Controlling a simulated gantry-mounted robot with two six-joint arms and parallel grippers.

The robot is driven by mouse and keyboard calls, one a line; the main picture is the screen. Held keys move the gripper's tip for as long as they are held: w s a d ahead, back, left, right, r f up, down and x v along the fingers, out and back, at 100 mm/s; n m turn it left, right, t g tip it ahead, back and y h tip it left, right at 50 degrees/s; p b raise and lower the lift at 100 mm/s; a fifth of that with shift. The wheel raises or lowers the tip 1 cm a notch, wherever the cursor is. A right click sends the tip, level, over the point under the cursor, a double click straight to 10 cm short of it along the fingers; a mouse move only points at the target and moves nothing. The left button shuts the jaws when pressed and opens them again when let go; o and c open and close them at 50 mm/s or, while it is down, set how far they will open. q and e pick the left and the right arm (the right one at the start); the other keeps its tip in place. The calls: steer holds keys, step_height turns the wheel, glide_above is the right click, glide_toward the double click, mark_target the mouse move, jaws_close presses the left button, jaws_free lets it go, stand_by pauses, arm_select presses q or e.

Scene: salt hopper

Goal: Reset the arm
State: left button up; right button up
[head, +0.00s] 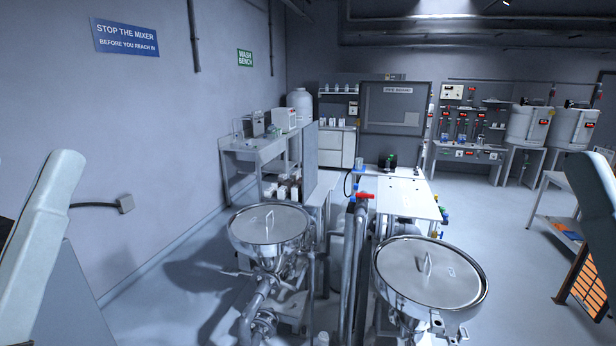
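My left arm shows only as a pale link at the left edge of the head view, and my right arm only as a pale link at the right edge. Neither gripper is in view, so I cannot see their fingers or anything in them. Two round steel hoppers stand low in front of me. The left hopper (268,224) and the right hopper (430,272) each have a flat lid with a handle, and both lids are on. Neither arm link appears to touch a hopper.
Pipes with a red-handled valve (366,196) rise between the hoppers. A white-topped bench (398,200) stands behind them. A wash bench (256,150) is along the left wall, and an orange-black panel (584,281) is at right. Open floor (500,232) lies right of the hoppers.

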arm_select(q)
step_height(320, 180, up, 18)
steer(key=p, duration=1.3)
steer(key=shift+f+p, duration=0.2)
steer(key=shift+p, duration=0.2)
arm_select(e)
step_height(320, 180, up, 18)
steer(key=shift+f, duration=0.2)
